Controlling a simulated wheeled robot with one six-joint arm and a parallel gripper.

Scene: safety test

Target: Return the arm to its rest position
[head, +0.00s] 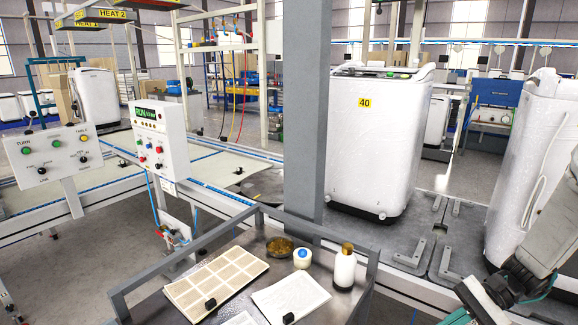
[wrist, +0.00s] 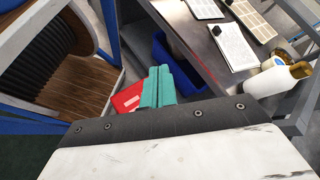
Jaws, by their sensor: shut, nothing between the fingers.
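My arm (head: 540,245) reaches in at the lower right of the head view, in front of a white washing machine (head: 525,140). Its teal-marked end is cut off by the bottom edge there. In the wrist view my gripper (wrist: 158,72) shows as two teal fingers lying together, with nothing between them. The fingers appear over a blue bin (wrist: 178,68) and a red item (wrist: 128,98), beside the grey work table (wrist: 190,30). The gap between the fingers and these things cannot be told.
A grey pillar (head: 303,110) and a washer marked 40 (head: 375,150) stand behind. Control boxes (head: 160,140) stand left.

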